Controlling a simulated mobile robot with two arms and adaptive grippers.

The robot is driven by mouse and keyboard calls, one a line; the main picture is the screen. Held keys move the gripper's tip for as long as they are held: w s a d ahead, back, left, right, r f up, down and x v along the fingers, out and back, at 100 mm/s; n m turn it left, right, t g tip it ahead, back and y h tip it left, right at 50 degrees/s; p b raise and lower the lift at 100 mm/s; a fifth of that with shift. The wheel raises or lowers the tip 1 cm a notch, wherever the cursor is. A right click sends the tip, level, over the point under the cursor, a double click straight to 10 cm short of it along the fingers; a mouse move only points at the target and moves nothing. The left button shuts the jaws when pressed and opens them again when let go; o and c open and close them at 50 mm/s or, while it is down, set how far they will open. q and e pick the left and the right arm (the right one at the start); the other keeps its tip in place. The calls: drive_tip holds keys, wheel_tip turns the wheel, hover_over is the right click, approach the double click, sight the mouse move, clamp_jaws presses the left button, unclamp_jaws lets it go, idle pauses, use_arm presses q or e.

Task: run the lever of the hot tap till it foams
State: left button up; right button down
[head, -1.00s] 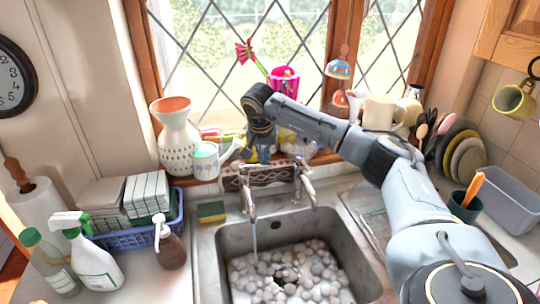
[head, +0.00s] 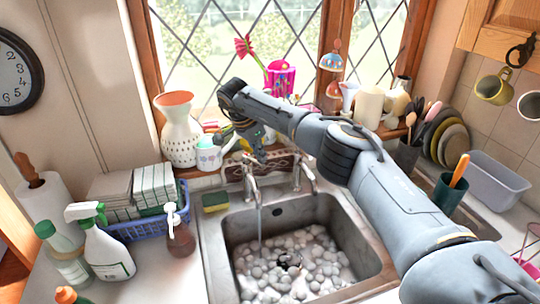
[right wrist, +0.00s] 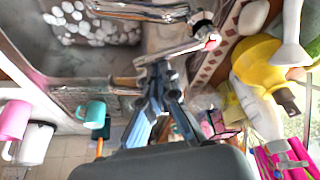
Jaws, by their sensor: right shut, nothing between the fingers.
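The sink (head: 350,235) holds many pale round lumps that look like foam bubbles (head: 270,270), with a dark gap in the middle. The left tap (head: 249,187) runs a thin stream of water (head: 259,222) into it. The right wrist view shows a chrome tap lever (right wrist: 185,50) with a red tip. My right gripper (head: 258,152) is above and behind the left tap, pointing down. In the right wrist view its fingers (right wrist: 160,68) are shut and empty, close beside the lever; I cannot tell whether they touch it. My left gripper is not in view.
A white vase (head: 180,135), a small watering can (head: 208,153) and a pink pot (head: 280,78) crowd the sill near my gripper. A yellow-green sponge (head: 215,201) lies left of the taps. Spray bottles (head: 103,250) stand left; plates (head: 452,148) stand right.

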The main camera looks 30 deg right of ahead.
drive_tip(key=shift+s+a+m+g, duration=0.1)
drive_tip(key=shift+a+m+g, duration=0.25)
drive_tip(key=shift+m, duration=0.55)
drive_tip(key=shift+s+a, duration=0.1)
drive_tip(key=shift+a, duration=0.55)
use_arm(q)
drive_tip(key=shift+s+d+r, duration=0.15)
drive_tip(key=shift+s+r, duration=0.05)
use_arm(e)
drive_tip(key=shift+f, duration=0.1)
